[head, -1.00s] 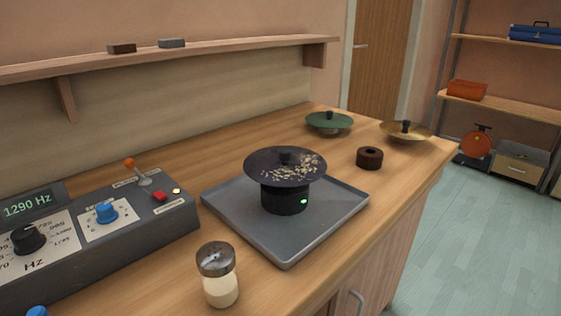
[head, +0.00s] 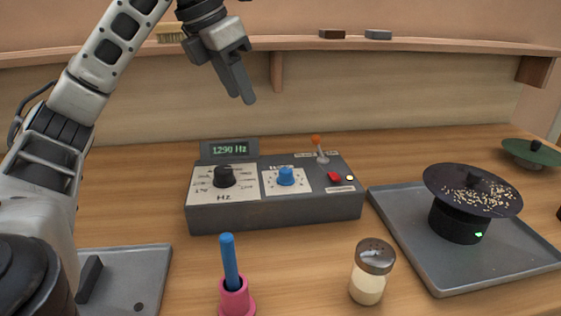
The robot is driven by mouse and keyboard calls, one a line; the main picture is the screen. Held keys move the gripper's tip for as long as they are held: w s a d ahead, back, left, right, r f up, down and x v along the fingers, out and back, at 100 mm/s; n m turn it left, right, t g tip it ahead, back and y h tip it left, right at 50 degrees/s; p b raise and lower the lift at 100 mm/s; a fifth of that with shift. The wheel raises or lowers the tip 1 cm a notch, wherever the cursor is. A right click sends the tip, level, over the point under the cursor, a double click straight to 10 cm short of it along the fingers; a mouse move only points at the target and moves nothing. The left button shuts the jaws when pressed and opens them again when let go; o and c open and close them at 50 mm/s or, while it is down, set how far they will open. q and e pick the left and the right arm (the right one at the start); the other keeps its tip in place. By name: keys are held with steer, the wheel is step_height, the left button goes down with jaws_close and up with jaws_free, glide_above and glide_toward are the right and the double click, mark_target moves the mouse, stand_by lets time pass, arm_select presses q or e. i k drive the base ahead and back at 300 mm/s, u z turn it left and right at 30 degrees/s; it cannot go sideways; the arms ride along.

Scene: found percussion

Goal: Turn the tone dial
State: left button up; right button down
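A grey tone generator box (head: 280,208) stands on the wooden bench in the head view. Its black dial (head: 224,176) sits on a white scale plate marked Hz, with the pointer hard to make out. A smaller blue knob (head: 286,176) is to its right. The display (head: 230,149) reads 1290 Hz. My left gripper (head: 241,98) hangs above and behind the box, pointing down, well clear of the dial. Its fingers look close together with nothing between them. My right gripper is not in view.
The box also has an orange-tipped lever (head: 317,146) and a red button (head: 334,176). In front stand a blue-handled pink tool (head: 236,291) and a shaker (head: 369,272). A grey tray (head: 412,232) holds a black driver bearing a speckled plate. A shelf (head: 420,44) runs behind.

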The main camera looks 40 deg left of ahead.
mark_target(223, 176)
steer(key=z, duration=0.9)
steer(key=k, duration=1.7)
steer(key=u, duration=0.45)
steer(key=i, duration=1)
